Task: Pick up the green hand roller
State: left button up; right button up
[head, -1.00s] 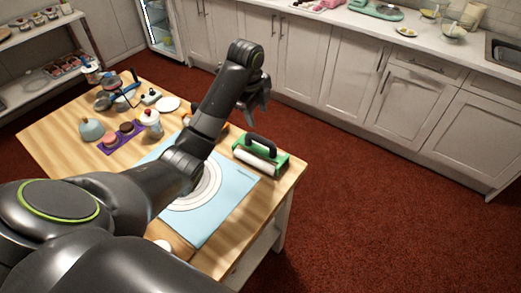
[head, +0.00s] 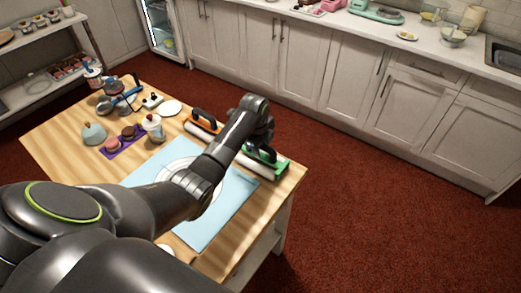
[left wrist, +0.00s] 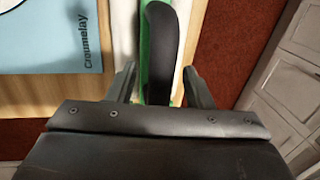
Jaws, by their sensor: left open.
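The green hand roller (head: 281,164) lies at the right edge of the wooden table, with a white roll along its near side. My left arm covers much of it in the head view. My left gripper (head: 262,146) is over the roller. In the left wrist view, the roller's dark handle (left wrist: 161,40) runs up between the two open fingers of my left gripper (left wrist: 159,70). The fingers stand apart on either side of the handle, with no grip on it visible. My right gripper is not in view.
A second roller with an orange frame (head: 203,121) lies just left of it at the table's back edge. A light blue mat (head: 222,208) with white rings lies in front. A jar (head: 153,127) and a purple tray (head: 117,151) stand further left.

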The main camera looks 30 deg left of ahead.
pick_arm(q)
jog(key=shift+f, duration=0.3)
jog(key=shift+c, duration=0.3)
grip_shut()
jog(key=shift+w+r, duration=0.1)
